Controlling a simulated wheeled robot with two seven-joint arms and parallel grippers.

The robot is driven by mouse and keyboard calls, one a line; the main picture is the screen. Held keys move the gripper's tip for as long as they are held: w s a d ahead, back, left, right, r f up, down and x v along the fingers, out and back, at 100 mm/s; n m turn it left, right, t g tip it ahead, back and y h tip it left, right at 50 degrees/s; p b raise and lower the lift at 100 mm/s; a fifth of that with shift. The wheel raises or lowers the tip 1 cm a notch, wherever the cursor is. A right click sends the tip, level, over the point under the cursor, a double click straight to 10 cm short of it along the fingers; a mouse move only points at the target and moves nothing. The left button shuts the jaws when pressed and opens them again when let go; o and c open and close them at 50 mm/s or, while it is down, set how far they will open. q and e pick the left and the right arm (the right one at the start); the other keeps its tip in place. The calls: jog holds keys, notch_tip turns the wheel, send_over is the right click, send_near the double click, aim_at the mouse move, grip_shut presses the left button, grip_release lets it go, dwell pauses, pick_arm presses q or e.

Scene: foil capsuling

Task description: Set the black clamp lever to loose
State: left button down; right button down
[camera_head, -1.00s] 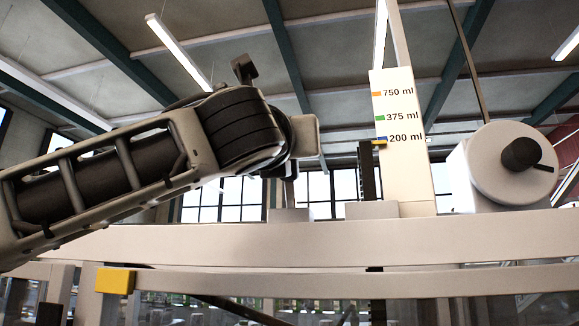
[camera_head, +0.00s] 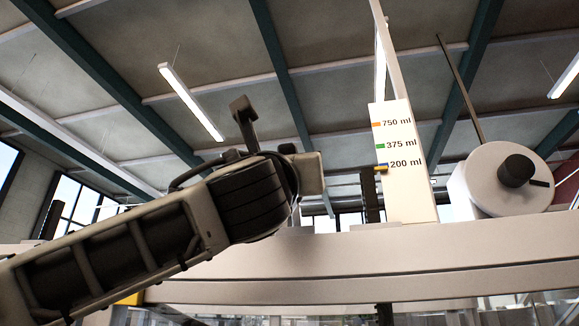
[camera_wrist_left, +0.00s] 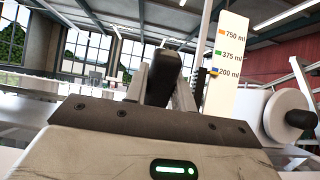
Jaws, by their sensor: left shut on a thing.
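In the left wrist view my left gripper (camera_wrist_left: 166,68) is shut on a thick black bar, which looks like the black clamp lever (camera_wrist_left: 162,78). The lever stands up between the two fingers, leaning slightly right at its top; its lower end is hidden behind the gripper body. I cannot read whether the lever is at loose. My right gripper is in neither view.
A white scale plate (camera_head: 402,185) marked 750, 375 and 200 ml rises from the pale machine beam (camera_head: 400,250). A dark post (camera_head: 371,200) with a yellow tip stands beside it near 200 ml. A white drum with a black knob (camera_head: 516,171) sits at right.

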pick_arm(q)
jog(key=c, duration=1.2)
grip_release()
jog(key=shift+o, duration=0.2)
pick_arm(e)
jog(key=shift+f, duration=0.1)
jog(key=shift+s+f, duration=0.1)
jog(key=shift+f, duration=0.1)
pick_arm(q)
jog(key=shift+s+a+f+b, duration=0.1)
jog(key=shift+s+f+b, duration=0.2)
jog(key=shift+f, duration=0.05)
jog(key=b+v, duration=0.5)
jog(key=v, duration=1)
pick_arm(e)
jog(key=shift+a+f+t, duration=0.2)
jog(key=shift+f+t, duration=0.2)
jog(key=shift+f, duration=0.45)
pick_arm(q)
jog(key=shift+s+a+r, duration=0.1)
jog(key=shift+r, duration=0.1)
